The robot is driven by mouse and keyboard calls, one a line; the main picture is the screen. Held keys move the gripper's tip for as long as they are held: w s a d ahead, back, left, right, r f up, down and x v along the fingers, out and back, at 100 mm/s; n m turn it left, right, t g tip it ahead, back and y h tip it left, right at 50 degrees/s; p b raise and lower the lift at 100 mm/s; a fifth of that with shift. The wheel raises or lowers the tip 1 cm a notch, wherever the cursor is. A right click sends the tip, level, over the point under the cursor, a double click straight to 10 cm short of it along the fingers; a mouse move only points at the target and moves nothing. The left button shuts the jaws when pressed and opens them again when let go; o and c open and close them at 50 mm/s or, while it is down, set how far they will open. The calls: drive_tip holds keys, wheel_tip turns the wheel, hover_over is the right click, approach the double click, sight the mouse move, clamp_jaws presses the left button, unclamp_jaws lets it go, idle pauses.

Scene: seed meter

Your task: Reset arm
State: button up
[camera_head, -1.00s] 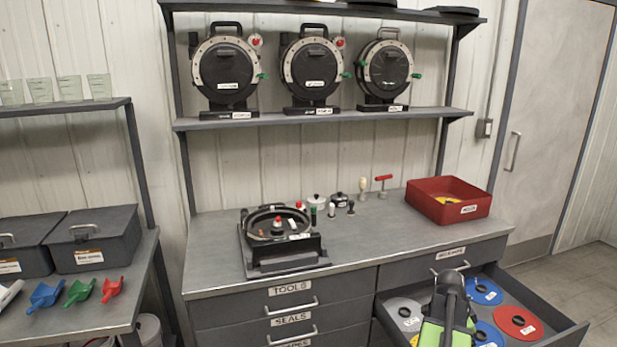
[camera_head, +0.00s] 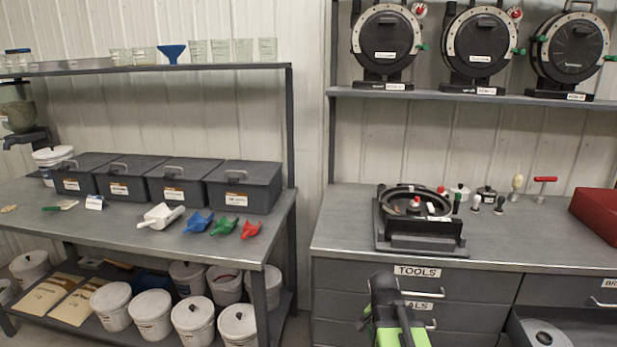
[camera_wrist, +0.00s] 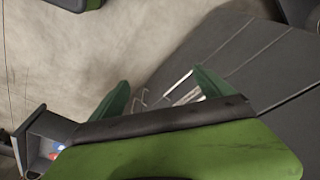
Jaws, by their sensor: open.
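My arm (camera_head: 390,312), black and bright green, shows in the head view at the bottom, in front of the drawer cabinet. Its gripper cannot be made out in that view. In the wrist view my gripper (camera_wrist: 160,92) has two green fingers spread apart with nothing between them. Beyond the fingers are the dark cabinet fronts with pale handles, seen tilted, and bare floor.
The open drawer (camera_wrist: 40,132) shows at the wrist view's left. A grey disc (camera_head: 543,335) lies in it. A seed meter base (camera_head: 415,237) stands on the workbench (camera_head: 340,235). A side table (camera_head: 110,222) with bins stands left, white buckets (camera_head: 195,320) below.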

drive_tip(key=s+a+f+n+y, duration=0.2)
drive_tip(key=s+a+n, duration=0.2)
drive_tip(key=a+n, duration=0.7)
wheel_tip(320, 180, up, 14)
drive_tip(key=p, duration=1.3)
drive_tip(key=shift+a+m+g, duration=0.2)
drive_tip(key=shift+m+g, duration=0.1)
drive_tip(key=shift+g, duration=0.1)
